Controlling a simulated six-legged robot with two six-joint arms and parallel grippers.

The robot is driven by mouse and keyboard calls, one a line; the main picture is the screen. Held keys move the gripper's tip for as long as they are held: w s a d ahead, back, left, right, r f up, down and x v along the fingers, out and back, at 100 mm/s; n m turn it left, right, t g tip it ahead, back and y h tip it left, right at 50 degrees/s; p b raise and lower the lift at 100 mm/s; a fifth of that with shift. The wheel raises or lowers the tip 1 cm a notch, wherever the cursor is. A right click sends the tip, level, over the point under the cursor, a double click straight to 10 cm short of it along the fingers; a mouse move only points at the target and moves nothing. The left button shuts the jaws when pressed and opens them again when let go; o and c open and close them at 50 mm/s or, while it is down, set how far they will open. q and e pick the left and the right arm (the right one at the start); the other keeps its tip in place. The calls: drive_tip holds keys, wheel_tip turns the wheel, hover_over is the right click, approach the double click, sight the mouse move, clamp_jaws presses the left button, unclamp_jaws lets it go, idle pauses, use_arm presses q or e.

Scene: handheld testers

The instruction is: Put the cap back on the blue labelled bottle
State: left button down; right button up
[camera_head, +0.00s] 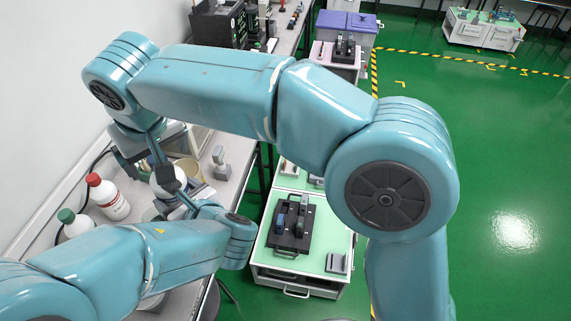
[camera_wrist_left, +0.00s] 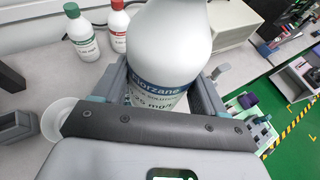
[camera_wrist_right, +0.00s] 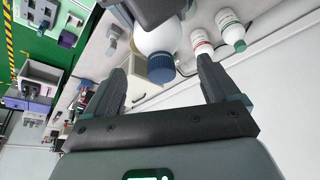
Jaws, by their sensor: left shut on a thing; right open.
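The blue labelled bottle (camera_wrist_left: 165,70) is white, and it stands between the fingers of my left gripper (camera_wrist_left: 163,88), which is shut on its body. Its top is cut off in the left wrist view. In the right wrist view the bottle (camera_wrist_right: 160,38) shows with a blue cap (camera_wrist_right: 161,68) on its mouth; I cannot tell how tight it sits. My right gripper (camera_wrist_right: 160,76) is open, its fingers apart on either side of the cap in the picture, with no clear contact. In the head view the arms largely hide the bottle and both grippers.
A red-capped bottle (camera_head: 108,197) and a green-capped bottle (camera_head: 74,222) stand by the wall. A pale round vessel (camera_wrist_left: 58,118) is left of my left gripper. A beige container (camera_head: 189,170) is near the bottle. A cart with a black tray (camera_head: 290,238) stands right of the bench.

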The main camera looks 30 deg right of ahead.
use_arm(q)
drive_tip(key=shift+r, duration=0.1)
use_arm(e)
wheel_tip(320, 180, up, 7)
drive_tip(key=shift+r, duration=0.15)
use_arm(q)
drive_tip(key=shift+d, duration=0.1)
use_arm(e)
drive_tip(key=w+d+f+m+h, duration=0.1)
drive_tip(key=d+f+m, duration=0.1)
drive_tip(key=d+f, duration=0.6)
drive_tip(key=d+f+m, duration=0.1)
drive_tip(key=d+f, duration=0.4)
drive_tip(key=d, duration=0.7)
drive_tip(key=s+d+f, duration=0.3)
drive_tip(key=d+f, duration=0.1)
drive_tip(key=f, duration=0.5)
drive_tip(key=shift+s+d+m, duration=0.15)
drive_tip(key=shift+d+m, duration=0.05)
drive_tip(key=shift+m, duration=0.1)
